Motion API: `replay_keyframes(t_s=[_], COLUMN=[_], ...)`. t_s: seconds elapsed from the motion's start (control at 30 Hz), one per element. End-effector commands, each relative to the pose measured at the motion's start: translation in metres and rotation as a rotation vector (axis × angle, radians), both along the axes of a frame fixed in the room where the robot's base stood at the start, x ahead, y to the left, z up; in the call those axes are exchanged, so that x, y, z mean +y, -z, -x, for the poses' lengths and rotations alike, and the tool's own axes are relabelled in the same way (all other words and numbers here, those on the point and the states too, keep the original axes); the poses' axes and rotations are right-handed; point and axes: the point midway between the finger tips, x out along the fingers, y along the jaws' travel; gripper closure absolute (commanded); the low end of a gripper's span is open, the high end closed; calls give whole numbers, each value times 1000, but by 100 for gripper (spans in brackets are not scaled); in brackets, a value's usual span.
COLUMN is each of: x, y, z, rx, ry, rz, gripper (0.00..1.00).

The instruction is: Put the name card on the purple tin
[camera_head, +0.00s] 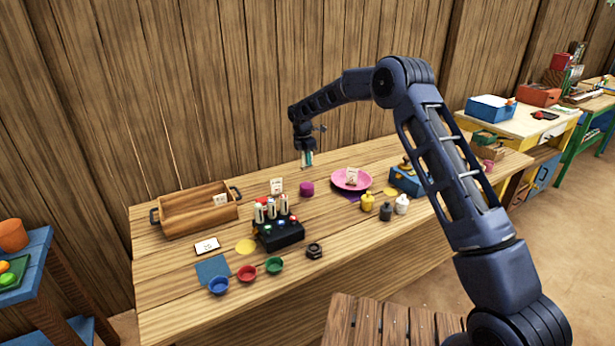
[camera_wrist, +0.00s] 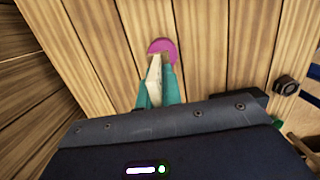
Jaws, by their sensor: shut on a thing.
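My gripper (camera_head: 307,159) is above the back of the wooden table, with its fingers pointing down. In the wrist view its teal fingers (camera_wrist: 156,88) are shut on a pale, thin name card (camera_wrist: 154,72). The purple tin (camera_head: 306,189) stands on the table below my gripper. It also shows in the wrist view (camera_wrist: 163,46), just past the fingertips, with the card's far end overlapping its near side. In the head view the card is apart from the tin, above it.
A wooden tray (camera_head: 180,222) is at the left. A black rack (camera_head: 281,236) with several bottles stands left of the tin. A pink plate (camera_head: 364,184) with a card is to its right. Small cups, several small jars and a black nut (camera_head: 314,251) stand in front.

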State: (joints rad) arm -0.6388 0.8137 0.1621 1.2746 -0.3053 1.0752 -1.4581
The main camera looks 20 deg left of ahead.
Motion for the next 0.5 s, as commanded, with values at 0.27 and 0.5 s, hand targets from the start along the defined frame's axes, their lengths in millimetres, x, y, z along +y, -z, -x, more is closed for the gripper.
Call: replay_keyframes(t_s=[0.27, 0.5], x=[0, 0], y=[36, 53], z=[0, 0], rx=[0, 1], ry=[1, 0], rz=[0, 1], gripper=[100, 100])
